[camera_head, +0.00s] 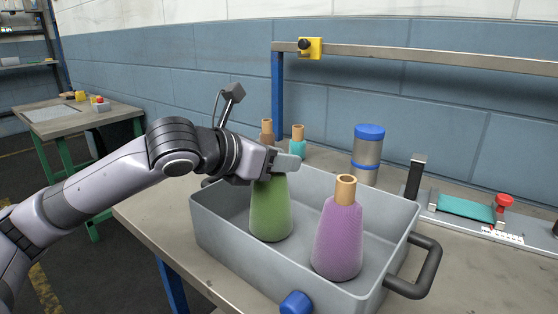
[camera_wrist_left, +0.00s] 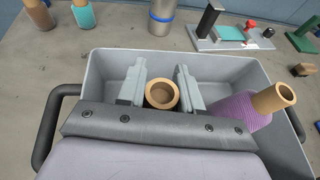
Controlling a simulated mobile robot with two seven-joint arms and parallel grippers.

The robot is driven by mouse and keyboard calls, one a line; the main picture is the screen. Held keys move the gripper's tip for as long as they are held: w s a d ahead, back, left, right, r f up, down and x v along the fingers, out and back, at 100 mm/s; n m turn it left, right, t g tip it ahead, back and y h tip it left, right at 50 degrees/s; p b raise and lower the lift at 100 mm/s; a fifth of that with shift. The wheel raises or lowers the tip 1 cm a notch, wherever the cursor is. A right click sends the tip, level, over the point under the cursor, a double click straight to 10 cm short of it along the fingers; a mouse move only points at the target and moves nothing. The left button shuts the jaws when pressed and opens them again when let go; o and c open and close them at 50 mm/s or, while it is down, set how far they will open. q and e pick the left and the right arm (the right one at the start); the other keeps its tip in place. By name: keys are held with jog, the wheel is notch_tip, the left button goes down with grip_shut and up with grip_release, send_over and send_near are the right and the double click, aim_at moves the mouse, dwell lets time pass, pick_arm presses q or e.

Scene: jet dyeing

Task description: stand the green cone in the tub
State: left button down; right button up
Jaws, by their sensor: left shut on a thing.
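The green cone (camera_head: 270,210) is upright inside the grey tub (camera_head: 235,255), toward the tub's left side. My left gripper (camera_head: 284,160) is shut on the cone's top from above. In the left wrist view the tan tube top (camera_wrist_left: 162,95) of the cone sits between the two fingers of the left gripper (camera_wrist_left: 161,90). The cone's base looks at or very near the tub floor; I cannot tell whether it touches. A purple cone (camera_head: 338,238) with a tan top stands in the tub to the right of the green one. My right gripper is not in view.
Behind the tub stand a brown cone (camera_head: 267,130), a teal cone (camera_head: 297,142) and a metal canister with blue bands (camera_head: 368,152). A device with a teal pad (camera_head: 466,208) lies at the right. The tub has a dark handle (camera_head: 425,270) and a blue plug (camera_head: 296,302).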

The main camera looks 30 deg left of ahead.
pick_arm(q)
jog(key=c, duration=0.9)
grip_release()
jog(key=shift+f, duration=0.15)
jog(key=shift+o, duration=0.7)
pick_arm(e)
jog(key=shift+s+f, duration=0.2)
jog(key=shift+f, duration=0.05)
pick_arm(q)
jog(key=shift+v, duration=2.2)
jog(key=b+v, duration=0.1)
jog(key=v, duration=0.6)
jog(key=shift+s+r, duration=0.25)
jog(key=shift+s, duration=0.05)
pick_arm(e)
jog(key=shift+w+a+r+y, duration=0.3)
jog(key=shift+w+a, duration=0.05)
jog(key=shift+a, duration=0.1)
